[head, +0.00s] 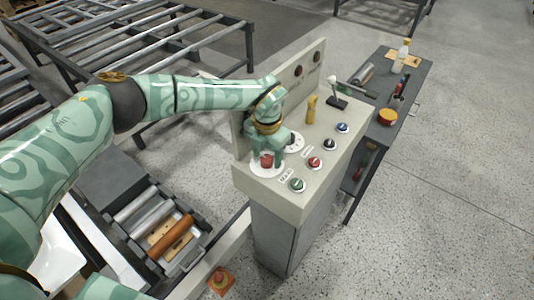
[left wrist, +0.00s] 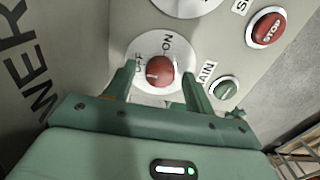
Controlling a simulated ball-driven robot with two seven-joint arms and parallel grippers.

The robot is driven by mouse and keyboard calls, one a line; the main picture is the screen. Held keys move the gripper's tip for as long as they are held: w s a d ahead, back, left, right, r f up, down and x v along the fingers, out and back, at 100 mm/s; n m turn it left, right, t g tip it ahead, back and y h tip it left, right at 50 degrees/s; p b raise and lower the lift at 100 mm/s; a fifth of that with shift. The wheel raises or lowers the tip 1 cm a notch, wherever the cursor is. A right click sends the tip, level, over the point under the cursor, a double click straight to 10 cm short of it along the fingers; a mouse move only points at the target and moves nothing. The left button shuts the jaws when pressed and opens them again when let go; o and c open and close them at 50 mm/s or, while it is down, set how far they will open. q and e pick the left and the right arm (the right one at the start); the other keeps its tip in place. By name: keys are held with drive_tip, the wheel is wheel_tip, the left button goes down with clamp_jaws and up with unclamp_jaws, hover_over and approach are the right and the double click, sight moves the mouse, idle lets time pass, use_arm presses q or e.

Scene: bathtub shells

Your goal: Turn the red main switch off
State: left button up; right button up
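The red main switch (head: 266,160) is a round red knob on a white disc at the near left of the grey control panel (head: 330,150). In the left wrist view the red main switch (left wrist: 160,71) shows between OFF lettering on the left and ON lettering at the upper right. A short pale mark is on its face. My left gripper (head: 271,153) points down at the switch. In the left wrist view its two fingers (left wrist: 157,88) stand apart, one on each side of the knob; I cannot tell if they touch it. My right gripper is not in view.
A yellow handle (head: 311,109) and a lever (head: 336,101) stand behind. A red stop button (left wrist: 270,27) shows near the switch. A bin of rollers (head: 160,228) lies lower left.

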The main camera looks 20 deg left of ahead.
sight(267, 158)
use_arm(q)
wheel_tip(267, 158, up, 16)
drive_tip(key=p, duration=0.1)
drive_tip(key=shift+r+p, duration=0.15)
drive_tip(key=shift+p, duration=0.25)
